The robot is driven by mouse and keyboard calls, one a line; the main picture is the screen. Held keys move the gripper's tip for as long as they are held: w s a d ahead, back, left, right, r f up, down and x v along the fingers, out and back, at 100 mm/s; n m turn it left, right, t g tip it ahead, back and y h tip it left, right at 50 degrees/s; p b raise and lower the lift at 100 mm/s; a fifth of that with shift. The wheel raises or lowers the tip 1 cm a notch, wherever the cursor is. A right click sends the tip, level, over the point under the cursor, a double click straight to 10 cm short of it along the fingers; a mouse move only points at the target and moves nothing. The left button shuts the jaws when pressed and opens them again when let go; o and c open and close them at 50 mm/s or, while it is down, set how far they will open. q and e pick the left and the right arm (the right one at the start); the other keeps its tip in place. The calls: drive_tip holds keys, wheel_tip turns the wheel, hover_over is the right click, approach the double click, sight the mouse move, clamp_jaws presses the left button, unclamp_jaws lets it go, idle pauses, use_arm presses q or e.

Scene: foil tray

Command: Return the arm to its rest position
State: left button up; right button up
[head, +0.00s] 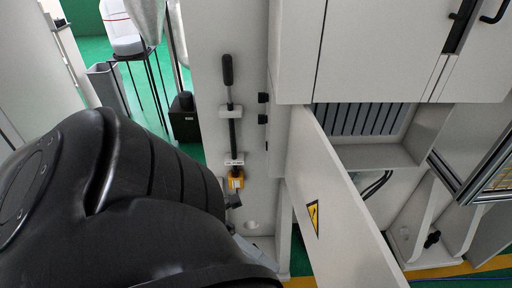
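A large black arm link of mine, which comes in from the left, fills the lower left of the head view and hides what lies behind it. Neither gripper's fingers can be made out. No foil tray shows in this view. My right arm does not show.
A pale panel (207,35) carries a black-handled lever (228,70) and a yellow fitting (236,181) close beyond my arm. Grey cabinets (390,45) stand at right, with a slanted panel bearing a warning sign (313,217). A black box (185,120) stands on the green floor behind.

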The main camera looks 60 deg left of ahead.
use_arm(q)
drive_tip(key=shift+v, duration=0.85)
drive_tip(key=w+a+f+n+t+y, duration=0.2)
drive_tip(key=a+f+n+t+y, duration=0.15)
drive_tip(key=f+n, duration=0.2)
drive_tip(key=w+a+f+n+t+y, duration=0.2)
drive_tip(key=w+a+f+n+y, duration=0.15)
drive_tip(key=f, duration=0.25)
drive_tip(key=s+a+f+n+g+y, duration=0.1)
drive_tip(key=s+f+n+y, duration=0.1)
drive_tip(key=f+n+y, duration=0.45)
drive_tip(key=s+a+f+n+g+y, duration=0.15)
drive_tip(key=f+n, duration=0.25)
drive_tip(key=f, duration=0.6)
drive_tip(key=s+d+f+n+g+y, duration=0.1)
drive_tip(key=s+d+f+n+g, duration=0.8)
drive_tip(key=s+d+f, duration=0.4)
wheel_tip(320, 180, down, 3)
drive_tip(key=shift+s+d+r, duration=0.2)
drive_tip(key=shift+d+r, duration=0.05)
drive_tip(key=shift+d, duration=0.65)
